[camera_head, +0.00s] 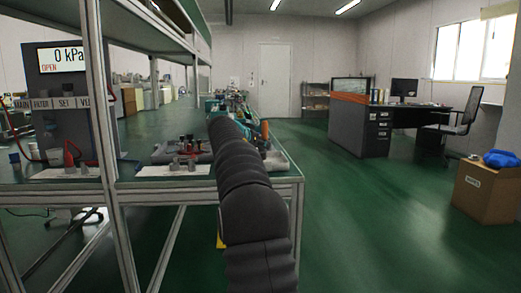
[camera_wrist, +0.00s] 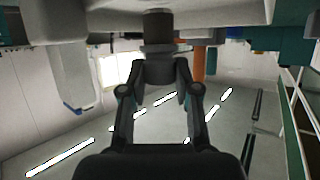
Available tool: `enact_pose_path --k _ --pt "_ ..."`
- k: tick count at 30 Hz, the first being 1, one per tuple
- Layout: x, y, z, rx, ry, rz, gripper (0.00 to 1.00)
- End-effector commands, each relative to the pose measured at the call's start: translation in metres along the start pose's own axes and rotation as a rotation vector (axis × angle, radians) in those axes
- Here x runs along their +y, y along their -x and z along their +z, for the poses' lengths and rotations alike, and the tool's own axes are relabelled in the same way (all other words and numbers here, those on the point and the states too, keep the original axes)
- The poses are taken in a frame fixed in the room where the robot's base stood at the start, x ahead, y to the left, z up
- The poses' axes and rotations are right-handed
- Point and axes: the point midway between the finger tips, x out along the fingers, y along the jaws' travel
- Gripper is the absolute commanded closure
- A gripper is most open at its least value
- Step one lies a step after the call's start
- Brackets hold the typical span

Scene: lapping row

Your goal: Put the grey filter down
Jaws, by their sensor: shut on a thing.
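The grey filter (camera_wrist: 158,30) shows in the wrist view as a dark grey, stepped cylinder at the top centre. My gripper (camera_wrist: 160,75) is shut on it, with its fingers on the cylinder's lower part in the picture. The filter's far end lies close to a pale surface along the top edge; I cannot tell whether they touch. In the head view, my own dark arm reaches over the end of the green-topped bench (camera_head: 140,184) and hides the gripper and the filter.
A vacuum station with a "0 kPa OPEN" display (camera_head: 62,58) stands on the bench at left. A grey tray of small parts (camera_head: 160,155) lies left of my arm. A metal upright (camera_head: 103,110) rises in front. The green floor (camera_head: 370,220) at right is clear up to a cardboard box (camera_head: 485,195).

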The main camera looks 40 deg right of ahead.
Motion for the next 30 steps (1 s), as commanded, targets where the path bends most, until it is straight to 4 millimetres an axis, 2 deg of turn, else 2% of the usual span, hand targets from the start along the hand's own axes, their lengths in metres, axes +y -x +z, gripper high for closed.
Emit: enact_pose_path --k 3,16,17,18,20,30 --pt "0.0005 -0.0033 0.0089 0.001 -0.001 -0.001 1.00" --pt "0.0005 -0.0055 0.0135 0.001 -0.001 0.000 1.00" --pt "0.0005 -0.0054 0.0132 0.001 -0.001 0.000 0.67" --pt "0.0006 -0.0050 0.0123 0.001 -0.001 0.000 0.57" --pt "0.0006 -0.0050 0.0123 0.000 -0.001 0.000 0.44" --pt "0.0006 -0.0042 0.0104 0.000 -0.001 0.000 0.44"
